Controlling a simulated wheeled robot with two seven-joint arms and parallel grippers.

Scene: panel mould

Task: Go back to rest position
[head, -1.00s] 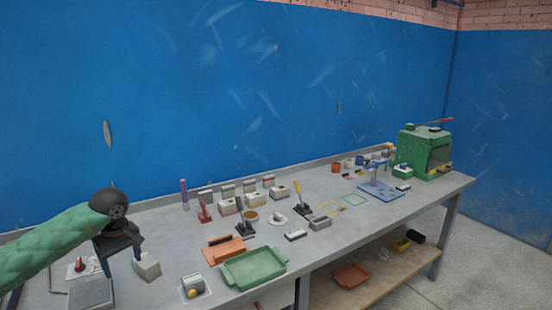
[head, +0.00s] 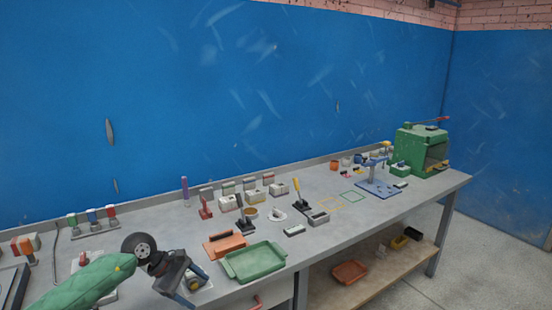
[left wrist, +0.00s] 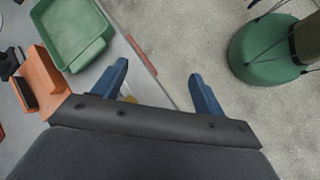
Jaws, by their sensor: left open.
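My left gripper (head: 198,288) is open with nothing between its blue fingers, low at the front edge of the workbench (head: 330,255) in the head view. In the left wrist view its two fingers (left wrist: 158,76) stand wide apart, with the bench edge and grey floor beyond them. The green arm covers part of the bench's left front. My right gripper is in neither view.
A green machine (head: 422,150) stands at the bench's far right end.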

